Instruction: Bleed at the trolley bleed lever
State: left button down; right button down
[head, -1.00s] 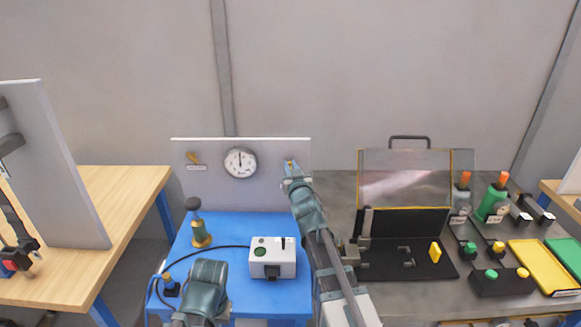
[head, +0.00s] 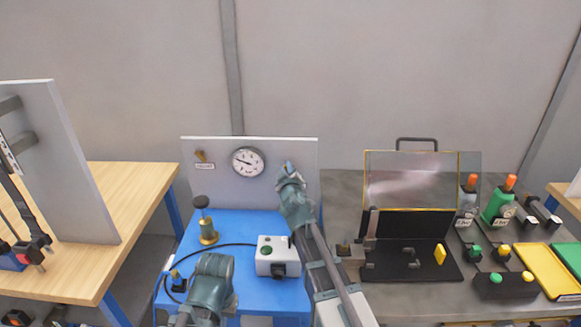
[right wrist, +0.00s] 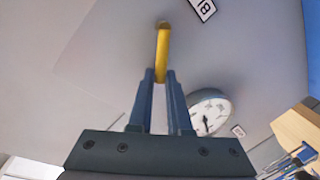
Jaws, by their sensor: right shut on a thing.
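The yellow bleed lever (right wrist: 162,55) stands out from the pale panel in the right wrist view. My right gripper (right wrist: 160,78) is shut on it, with a finger on either side of its near end. In the head view my right gripper (head: 288,168) is at the right part of the upright trolley panel (head: 225,190) and hides the lever. A round white gauge (head: 248,162) is on this panel to the left; its needle points to the upper left. It also shows in the right wrist view (right wrist: 210,112). My left arm's wrist is low in the head view; its fingers do not show.
The blue trolley top (head: 235,225) bears a white box with a green button (head: 278,256) and a brass valve with a dark knob (head: 207,228). A brass fitting (head: 201,156) is on the panel's left. A grey bench (head: 400,300) is to the right, a wooden table (head: 135,205) to the left.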

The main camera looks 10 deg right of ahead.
jog(key=shift+w+a+f+n+g+h+b, duration=0.15)
jog(key=shift+a+f+n+h+b, duration=0.4)
jog(key=shift+n, duration=0.8)
jog(key=shift+w+a+f+n+g+h+b, duration=0.1)
jog(key=shift+a+f+n+g+h+b, duration=0.15)
jog(key=shift+f+n, duration=0.9)
jog(key=shift+w+a+f+n+g+h+b, duration=0.1)
jog(key=shift+a+f+n+g+h+b, duration=0.25)
jog(key=shift+n, duration=1.25)
jog(key=shift+s+f, duration=0.1)
jog(key=c, duration=0.9)
grip_release()
jog(key=shift+o, duration=0.2)
jog(key=p+v, duration=0.2)
jog(key=v, duration=1.1)
jog(key=shift+s, duration=0.4)
jog(key=shift+a+f, duration=0.1)
